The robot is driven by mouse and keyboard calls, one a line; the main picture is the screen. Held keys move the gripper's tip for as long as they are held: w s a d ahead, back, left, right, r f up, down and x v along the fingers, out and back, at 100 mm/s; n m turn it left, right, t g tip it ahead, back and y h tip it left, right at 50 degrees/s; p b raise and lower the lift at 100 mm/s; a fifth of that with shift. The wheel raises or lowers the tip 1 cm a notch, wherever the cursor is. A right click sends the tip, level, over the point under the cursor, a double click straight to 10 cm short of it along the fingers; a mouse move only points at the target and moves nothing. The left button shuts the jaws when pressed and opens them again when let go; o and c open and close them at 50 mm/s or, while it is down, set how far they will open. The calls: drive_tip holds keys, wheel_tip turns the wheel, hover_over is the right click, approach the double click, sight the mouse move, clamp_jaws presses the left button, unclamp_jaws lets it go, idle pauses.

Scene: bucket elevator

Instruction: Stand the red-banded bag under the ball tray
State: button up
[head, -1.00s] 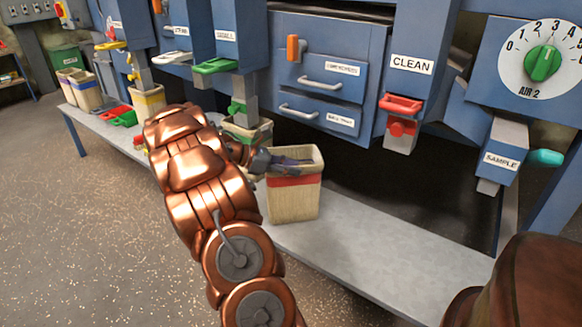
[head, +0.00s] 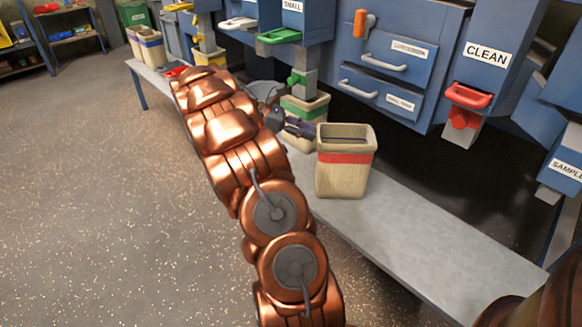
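The red-banded bag (head: 341,177) is pale, open-topped and upright on the grey bench, in front of and below the blue drawer unit. The lower drawer (head: 375,98) has a small label, too small to read surely; it may be the ball tray. My gripper (head: 308,129) is dark and beside the bag's upper left rim, partly behind my copper arm. I cannot tell whether its fingers touch the bag or how far apart they are.
A green-banded bag (head: 307,106) stands just behind my gripper under a green-handled spout. The CLEAN spout (head: 466,104) with a red handle hangs to the right. The bench (head: 430,235) is clear right of the bag. More bags stand at the far left.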

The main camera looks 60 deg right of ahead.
drive_tip(key=shift+a, duration=0.15)
drive_tip(key=s+a+f+m+t+y, duration=0.1)
drive_tip(key=s+a, duration=0.5)
drive_tip(key=a, duration=0.9)
drive_tip(key=s+a+f+m+t+y, duration=0.1)
drive_tip(key=s+a+m+t+y, duration=0.2)
drive_tip(key=a, duration=1.2)
drive_tip(key=s+a+f+m+t+y, duration=0.2)
drive_tip(key=s+a, duration=0.7)
drive_tip(key=a, duration=0.7)
drive_tip(key=shift+t+y, duration=0.6)
drive_tip(key=shift+y, duration=0.3)
